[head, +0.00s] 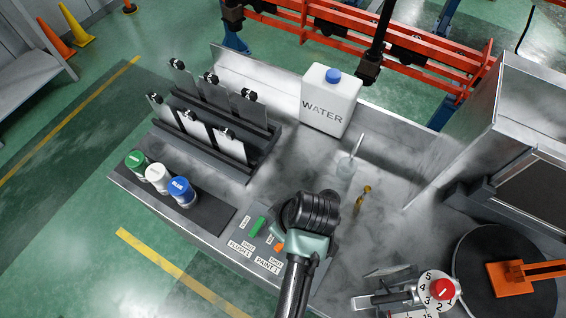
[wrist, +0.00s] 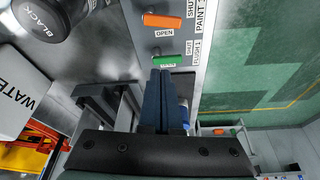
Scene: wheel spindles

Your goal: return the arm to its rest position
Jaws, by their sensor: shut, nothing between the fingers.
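My gripper (wrist: 163,78) shows in the wrist view as two dark blue fingers close together, shut with nothing between them. In that view the tips lie just below the green handle (wrist: 167,60) marked FLUSH 1; I cannot tell their height above it. An orange handle (wrist: 161,20) marked PAINT 1 lies farther up. In the head view my arm (head: 291,285) reaches in from the bottom to a black and teal wrist part over the bench. The fingers cannot be made out there.
Paint cans labelled green, white and blue (head: 181,192) stand at the bench's left. A white water jug (head: 331,98), a rack (head: 250,155) with panels, and a clear beaker (head: 347,166) stand nearby. A can marked BLACK (wrist: 45,18) is in the wrist view. A dial (head: 440,290) is at lower right.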

